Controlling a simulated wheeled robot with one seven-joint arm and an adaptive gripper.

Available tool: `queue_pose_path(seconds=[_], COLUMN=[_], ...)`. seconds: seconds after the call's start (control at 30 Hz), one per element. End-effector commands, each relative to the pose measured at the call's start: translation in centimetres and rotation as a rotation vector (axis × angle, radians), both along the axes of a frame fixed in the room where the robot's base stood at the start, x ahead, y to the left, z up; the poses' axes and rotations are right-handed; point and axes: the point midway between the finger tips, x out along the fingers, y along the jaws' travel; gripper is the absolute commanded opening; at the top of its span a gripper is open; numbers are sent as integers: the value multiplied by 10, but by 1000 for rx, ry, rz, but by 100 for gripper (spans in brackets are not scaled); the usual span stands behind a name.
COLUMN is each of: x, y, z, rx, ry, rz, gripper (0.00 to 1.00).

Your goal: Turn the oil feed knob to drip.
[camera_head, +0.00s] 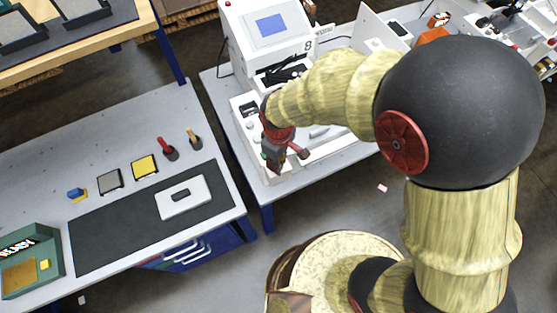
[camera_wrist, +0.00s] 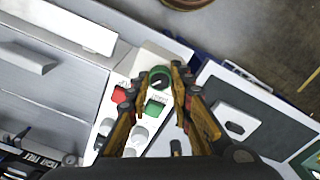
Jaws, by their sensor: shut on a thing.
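A round knob with a green rim (camera_wrist: 158,70) sits at the far end of the pale control panel in the wrist view. My gripper (camera_wrist: 160,82) has one finger on each side of this knob and is shut on it. The mark or setting of the knob is too small to read. In the head view my gripper (camera_head: 275,162) points down over the front corner of the white machine (camera_head: 262,25) marked 8. There it hides the knob and part of the panel.
On the panel near my fingers are a red button (camera_wrist: 119,95), a green button (camera_wrist: 155,108) and several pale knobs (camera_wrist: 138,135). To the left, a grey bench (camera_head: 110,125) holds a dark mat (camera_head: 120,238), a white plate (camera_head: 183,197) and small tools. A floor gap separates the tables.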

Motion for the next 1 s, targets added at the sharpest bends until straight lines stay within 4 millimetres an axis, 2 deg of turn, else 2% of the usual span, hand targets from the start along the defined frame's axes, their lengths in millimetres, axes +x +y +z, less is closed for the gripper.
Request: queue_pose_path(seconds=[0.6, 1.0], x=[0, 0], y=[0, 1], z=[1, 0], rx=[1, 1], ry=[-1, -1], rz=[-579, -852], gripper=[0, 0])
